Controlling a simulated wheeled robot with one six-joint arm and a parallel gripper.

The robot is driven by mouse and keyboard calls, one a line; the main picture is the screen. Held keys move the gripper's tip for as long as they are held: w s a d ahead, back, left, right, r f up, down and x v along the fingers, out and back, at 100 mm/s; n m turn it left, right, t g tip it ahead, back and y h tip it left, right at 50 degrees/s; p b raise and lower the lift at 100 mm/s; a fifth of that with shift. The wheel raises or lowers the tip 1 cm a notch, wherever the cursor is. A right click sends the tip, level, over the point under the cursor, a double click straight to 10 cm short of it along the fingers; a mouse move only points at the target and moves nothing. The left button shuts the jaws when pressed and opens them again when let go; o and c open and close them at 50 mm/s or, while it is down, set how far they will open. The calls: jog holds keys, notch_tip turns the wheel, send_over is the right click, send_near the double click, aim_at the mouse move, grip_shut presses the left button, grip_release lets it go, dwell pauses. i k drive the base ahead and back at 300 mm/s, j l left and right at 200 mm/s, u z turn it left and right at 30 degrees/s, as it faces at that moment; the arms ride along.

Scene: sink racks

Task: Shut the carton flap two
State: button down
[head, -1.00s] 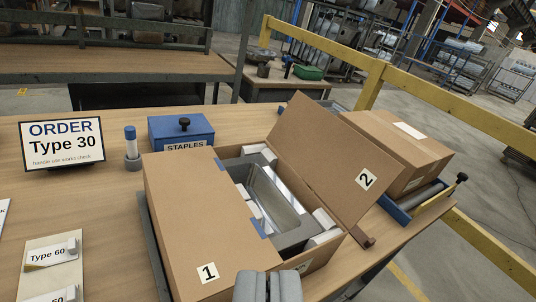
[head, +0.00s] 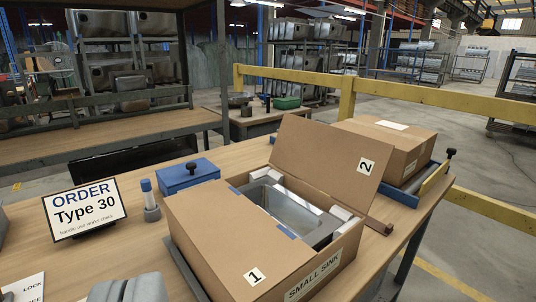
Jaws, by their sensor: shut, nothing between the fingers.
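The open carton (head: 325,274), labelled SMALL SINK, stands on the wooden table. Flap two (head: 329,160), marked 2, stands up and leans outward at the far right of the carton. Flap one (head: 232,250), marked 1, lies flat over the left part. Between them a metal sink (head: 290,211) shows in grey packing with white corner pieces.
A second closed carton (head: 385,148) stands behind flap two in a blue-sided tray. A blue staples box (head: 187,176), a blue-capped marker in a holder (head: 150,200) and the order sign (head: 84,208) are at the left. A yellow rail (head: 420,94) runs behind.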

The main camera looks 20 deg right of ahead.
aim_at(350, 166)
jog(key=i+l+u, duration=0.1)
jog(key=l+u, duration=1.3)
jog(key=k+l, duration=0.1)
jog(key=l, duration=0.3)
jog(key=l+u, duration=0.1)
jog(key=l, duration=0.35)
jog(key=k+l, duration=0.15)
jog(key=l, duration=0.25)
jog(key=k+l+u, duration=0.1)
jog(key=l, duration=0.3)
jog(key=k+l, duration=0.1)
jog(key=l, duration=0.3)
jog(key=k+l, duration=0.15)
jog(key=l, duration=0.25)
jog(key=k+l+u, duration=0.1)
jog(key=l, duration=0.3)
jog(key=k+j+u, duration=0.15)
jog(key=j, duration=0.3)
